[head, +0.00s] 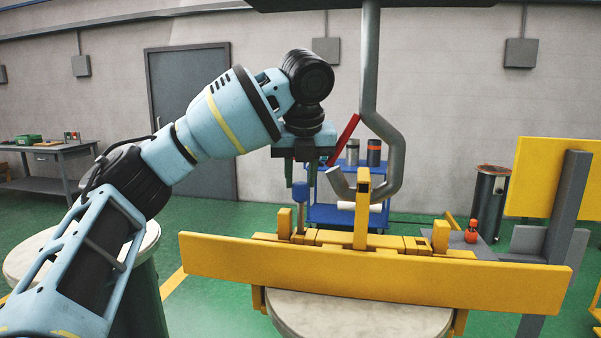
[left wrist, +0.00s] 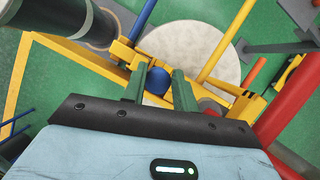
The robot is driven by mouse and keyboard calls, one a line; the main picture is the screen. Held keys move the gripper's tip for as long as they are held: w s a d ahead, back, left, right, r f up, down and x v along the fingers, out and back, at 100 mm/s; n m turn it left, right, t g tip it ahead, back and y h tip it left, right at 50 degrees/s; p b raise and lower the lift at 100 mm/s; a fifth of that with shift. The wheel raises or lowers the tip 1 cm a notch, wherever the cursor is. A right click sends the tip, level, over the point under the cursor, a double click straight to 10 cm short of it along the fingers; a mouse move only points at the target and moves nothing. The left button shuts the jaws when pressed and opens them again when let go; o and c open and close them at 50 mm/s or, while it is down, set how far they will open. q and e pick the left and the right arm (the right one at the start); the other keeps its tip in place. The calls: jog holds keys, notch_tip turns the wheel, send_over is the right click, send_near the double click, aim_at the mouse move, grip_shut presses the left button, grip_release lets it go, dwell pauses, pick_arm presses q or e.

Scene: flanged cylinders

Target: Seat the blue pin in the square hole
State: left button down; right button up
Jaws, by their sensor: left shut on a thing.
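The blue pin (head: 300,192) has a round blue head and a narrower shaft, and stands upright above the left part of the yellow fixture (head: 380,262). My left gripper (head: 301,172) points down and is shut on the pin's head. In the left wrist view the blue head (left wrist: 157,82) sits between the two green fingers (left wrist: 159,88). The pin's lower end meets the yellow blocks in the head view, and I cannot tell whether it is inside a hole. The square hole is not clearly visible. My right gripper is not in view.
A grey bent pipe (head: 392,150) hangs close to the right of the gripper, beside a yellow upright post (head: 362,210). A red bar (head: 343,140) slants nearby. The fixture rests over a round pale table (head: 360,315). A blue cart (head: 350,213) stands behind.

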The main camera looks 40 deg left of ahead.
pick_arm(q)
jog(key=shift+f, duration=1.05)
jog(key=shift+r, duration=0.45)
dwell(0.3)
jog(key=shift+r+g, duration=0.15)
jog(key=shift+g, duration=0.15)
dwell(0.5)
